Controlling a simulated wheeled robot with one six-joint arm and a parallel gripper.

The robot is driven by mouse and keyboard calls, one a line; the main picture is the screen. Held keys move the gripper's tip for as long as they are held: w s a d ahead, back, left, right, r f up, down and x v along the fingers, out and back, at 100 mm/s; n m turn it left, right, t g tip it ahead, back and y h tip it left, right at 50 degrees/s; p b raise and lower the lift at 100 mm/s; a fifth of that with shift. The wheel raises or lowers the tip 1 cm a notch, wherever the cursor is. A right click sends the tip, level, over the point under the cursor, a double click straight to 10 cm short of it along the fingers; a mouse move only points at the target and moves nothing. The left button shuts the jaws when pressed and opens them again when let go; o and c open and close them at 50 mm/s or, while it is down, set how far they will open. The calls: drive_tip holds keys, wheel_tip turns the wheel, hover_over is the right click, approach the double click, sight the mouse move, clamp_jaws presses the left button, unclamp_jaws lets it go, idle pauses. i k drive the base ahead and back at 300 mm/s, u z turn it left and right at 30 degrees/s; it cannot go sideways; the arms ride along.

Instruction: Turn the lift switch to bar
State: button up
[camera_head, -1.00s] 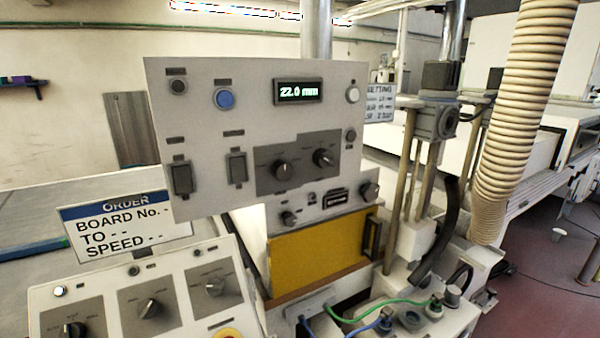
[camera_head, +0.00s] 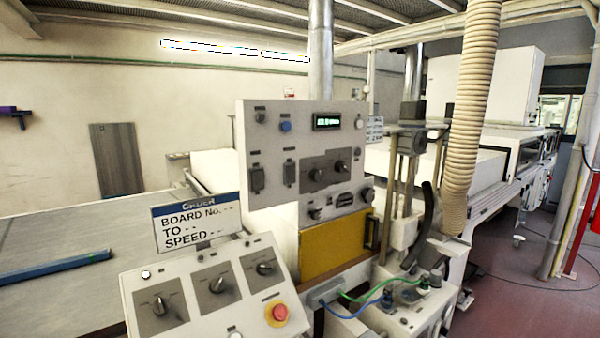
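A sloped control console (camera_head: 205,318) at the lower middle carries three rotary switches on dark plates: a left one (camera_head: 160,305), a middle one (camera_head: 218,284) and a right one (camera_head: 265,268). An upright grey panel (camera_head: 290,204) behind it has two more rotary knobs, a left (camera_head: 317,174) and a right (camera_head: 342,167), on a dark plate under a lit display (camera_head: 327,121). Their labels are too small to read, so I cannot tell which is the lift switch or its setting. My gripper is not in view.
A red button on a yellow base (camera_head: 277,313) sits on the console's right. Green and blue cables (camera_head: 352,313), a yellow box (camera_head: 333,250) and a ribbed hose (camera_head: 470,120) are to the right. Open floor (camera_head: 500,300) shows at right.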

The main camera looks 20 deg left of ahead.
sight(340, 166)
drive_tip(key=u, duration=1.05)
drive_tip(key=i, duration=0.35)
drive_tip(key=u, duration=0.05)
